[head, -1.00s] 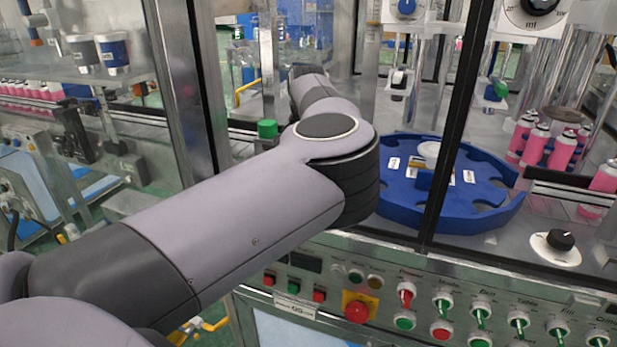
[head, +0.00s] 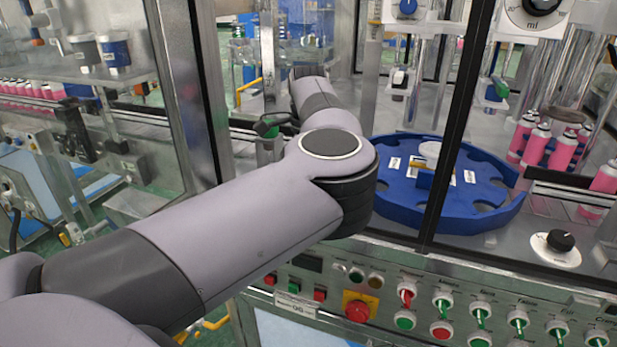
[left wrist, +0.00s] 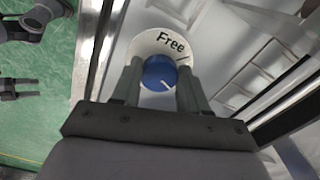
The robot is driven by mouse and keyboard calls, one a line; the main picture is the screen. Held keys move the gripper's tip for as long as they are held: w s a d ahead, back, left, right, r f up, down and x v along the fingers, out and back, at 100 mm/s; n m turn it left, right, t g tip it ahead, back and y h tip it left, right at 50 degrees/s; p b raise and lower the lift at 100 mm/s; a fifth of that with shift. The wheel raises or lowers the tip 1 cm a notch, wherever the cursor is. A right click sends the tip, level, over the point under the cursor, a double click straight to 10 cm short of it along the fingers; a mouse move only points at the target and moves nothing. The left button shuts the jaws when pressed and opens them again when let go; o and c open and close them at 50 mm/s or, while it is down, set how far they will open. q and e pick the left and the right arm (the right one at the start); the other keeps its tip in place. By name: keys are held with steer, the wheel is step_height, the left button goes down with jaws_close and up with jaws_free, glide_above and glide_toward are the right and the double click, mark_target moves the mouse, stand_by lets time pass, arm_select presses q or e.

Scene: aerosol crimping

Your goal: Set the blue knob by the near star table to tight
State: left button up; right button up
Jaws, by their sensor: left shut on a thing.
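In the left wrist view a blue knob (left wrist: 159,73) sits on a white round dial (left wrist: 148,43) printed "Free". A white line on the knob points to the lower right. My left gripper (left wrist: 160,78) has one finger on each side of the knob and is shut on it. In the head view my left arm reaches in to the back, and its gripper is hidden. The blue star table (head: 400,207) lies right of my arm's elbow. A dark two-fingered shape, seemingly my right gripper (left wrist: 22,89), shows small at the left of the wrist view.
A control panel (head: 335,312) with switches and a red button runs below the arm. Metal posts (head: 190,90) and a dark frame bar (head: 462,110) stand close by. Pink cans (head: 563,150) stand at right. A green-topped part (head: 266,124) is just behind the arm.

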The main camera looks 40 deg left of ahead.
arm_select(q)
steer(key=shift+w+m, duration=0.1)
steer(key=shift+m, duration=2.1)
steer(key=o, duration=1.1)
steer(key=shift+c, duration=0.2)
steer(key=shift+r+b, duration=0.35)
steer(key=shift+r, duration=3.3)
